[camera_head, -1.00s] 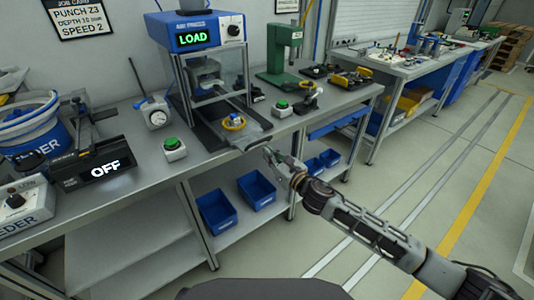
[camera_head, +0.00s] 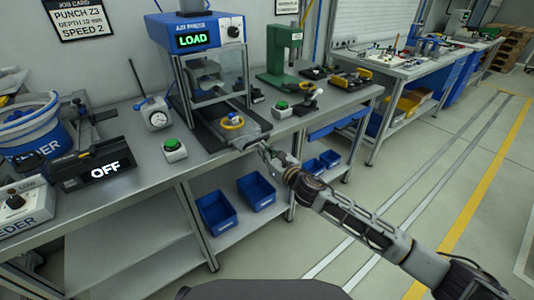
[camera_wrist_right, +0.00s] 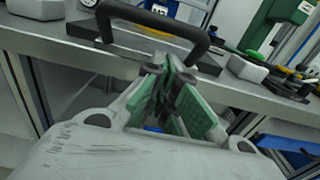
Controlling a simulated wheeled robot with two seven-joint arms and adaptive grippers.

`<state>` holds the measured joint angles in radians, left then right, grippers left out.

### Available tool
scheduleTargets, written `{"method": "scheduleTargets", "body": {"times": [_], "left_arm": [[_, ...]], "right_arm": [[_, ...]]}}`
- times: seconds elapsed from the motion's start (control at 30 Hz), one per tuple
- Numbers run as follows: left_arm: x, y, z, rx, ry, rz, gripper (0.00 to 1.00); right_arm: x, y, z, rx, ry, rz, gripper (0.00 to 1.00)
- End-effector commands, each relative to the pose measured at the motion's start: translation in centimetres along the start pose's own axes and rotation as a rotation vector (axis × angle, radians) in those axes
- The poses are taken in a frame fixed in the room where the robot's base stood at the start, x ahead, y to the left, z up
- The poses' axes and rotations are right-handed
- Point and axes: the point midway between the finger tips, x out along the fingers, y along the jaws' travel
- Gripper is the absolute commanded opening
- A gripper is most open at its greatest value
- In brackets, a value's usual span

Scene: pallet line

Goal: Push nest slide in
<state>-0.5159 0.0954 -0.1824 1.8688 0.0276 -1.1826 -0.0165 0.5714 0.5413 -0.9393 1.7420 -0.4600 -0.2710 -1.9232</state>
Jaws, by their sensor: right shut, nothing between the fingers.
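The nest slide (camera_head: 215,137) sticks out toward me from the blue press (camera_head: 196,33), whose display reads LOAD. A yellow ring part (camera_head: 232,122) sits on the slide. A dark handle on the slide's front shows large in the right wrist view (camera_wrist_right: 160,23). My right gripper (camera_head: 264,148) is shut and empty, at the bench's front edge by the slide's front end. In the wrist view its closed green-padded fingers (camera_wrist_right: 166,75) point at the handle's bar; I cannot tell whether they touch it. My left gripper is not in view.
A green-button box (camera_head: 174,149) stands left of the slide and another (camera_head: 282,109) to its right. A green arbor press (camera_head: 284,57) stands behind right. Blue bins (camera_head: 256,191) sit below.

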Motion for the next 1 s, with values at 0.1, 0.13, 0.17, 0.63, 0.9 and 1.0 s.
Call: {"method": "scheduleTargets", "body": {"times": [0.1,0.13,0.17,0.63,0.9,1.0], "left_arm": [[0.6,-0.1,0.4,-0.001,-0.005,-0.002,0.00],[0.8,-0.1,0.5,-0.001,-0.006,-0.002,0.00],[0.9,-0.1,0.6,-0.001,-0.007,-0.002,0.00],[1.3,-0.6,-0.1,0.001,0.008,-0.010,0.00],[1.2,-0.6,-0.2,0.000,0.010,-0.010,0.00],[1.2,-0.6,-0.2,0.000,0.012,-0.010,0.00]], "right_arm": [[1.3,0.0,0.2,0.000,-0.002,-0.001,0.00],[1.6,0.0,0.2,0.000,-0.002,-0.001,0.00],[1.9,0.0,0.2,-0.001,-0.001,-0.001,0.00],[3.2,0.0,0.1,-0.001,0.000,0.000,0.00],[3.1,-0.1,0.1,-0.001,0.000,0.000,0.00],[3.0,-0.3,0.1,-0.002,0.000,0.001,0.00]]}}
